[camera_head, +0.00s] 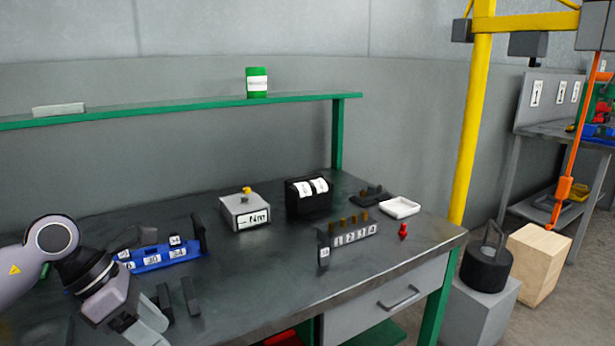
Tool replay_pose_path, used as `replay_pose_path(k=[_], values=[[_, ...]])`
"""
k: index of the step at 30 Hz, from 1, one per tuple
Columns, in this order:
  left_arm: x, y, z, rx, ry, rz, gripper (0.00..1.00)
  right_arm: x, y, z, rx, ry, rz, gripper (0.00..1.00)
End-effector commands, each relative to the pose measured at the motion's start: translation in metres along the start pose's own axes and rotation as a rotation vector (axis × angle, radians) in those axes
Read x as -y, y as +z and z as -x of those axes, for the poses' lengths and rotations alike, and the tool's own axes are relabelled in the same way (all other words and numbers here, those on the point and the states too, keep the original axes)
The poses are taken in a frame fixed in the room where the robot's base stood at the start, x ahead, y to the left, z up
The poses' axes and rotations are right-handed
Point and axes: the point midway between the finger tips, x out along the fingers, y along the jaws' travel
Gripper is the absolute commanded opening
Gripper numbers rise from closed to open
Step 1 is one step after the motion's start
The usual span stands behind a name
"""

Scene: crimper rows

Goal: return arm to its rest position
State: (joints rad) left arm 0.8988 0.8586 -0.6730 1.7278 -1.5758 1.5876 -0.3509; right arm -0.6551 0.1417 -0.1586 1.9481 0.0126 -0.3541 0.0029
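My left arm comes in from the left edge, low over the near left part of the dark workbench (270,270). Its gripper (178,300) shows two dark fingers with a gap between them and nothing visible in the gap. The gripper is in front of a blue rack (152,262) with white number labels and appears apart from it. My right arm and gripper are not in view.
On the bench stand a grey Nm box (243,212), a black label holder (308,198), a numbered rack (350,238), a white tray (400,207) and a small red item (403,231). A green-edged shelf (190,105) runs above. The front middle bench is clear.

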Motion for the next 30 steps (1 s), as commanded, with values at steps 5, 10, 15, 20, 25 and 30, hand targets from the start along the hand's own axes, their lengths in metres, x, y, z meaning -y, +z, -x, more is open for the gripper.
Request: replay_pose_path(k=[5,10,15,20,25,30], values=[[0.056,0.042,-0.047,0.287,-0.278,0.110,0.57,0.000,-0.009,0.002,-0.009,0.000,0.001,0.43],[0.099,0.081,-0.062,0.599,-0.565,0.356,0.57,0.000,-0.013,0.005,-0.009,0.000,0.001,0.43],[0.108,0.101,-0.058,0.886,-0.816,0.725,0.57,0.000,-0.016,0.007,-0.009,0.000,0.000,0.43],[0.088,0.092,-0.060,1.113,-0.998,1.167,0.57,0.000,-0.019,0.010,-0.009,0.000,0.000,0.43],[0.056,0.045,-0.086,1.290,-1.114,1.721,0.57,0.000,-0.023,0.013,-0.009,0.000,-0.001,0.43],[0.045,-0.034,-0.136,1.384,-1.124,2.341,0.57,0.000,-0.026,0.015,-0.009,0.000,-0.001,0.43]])
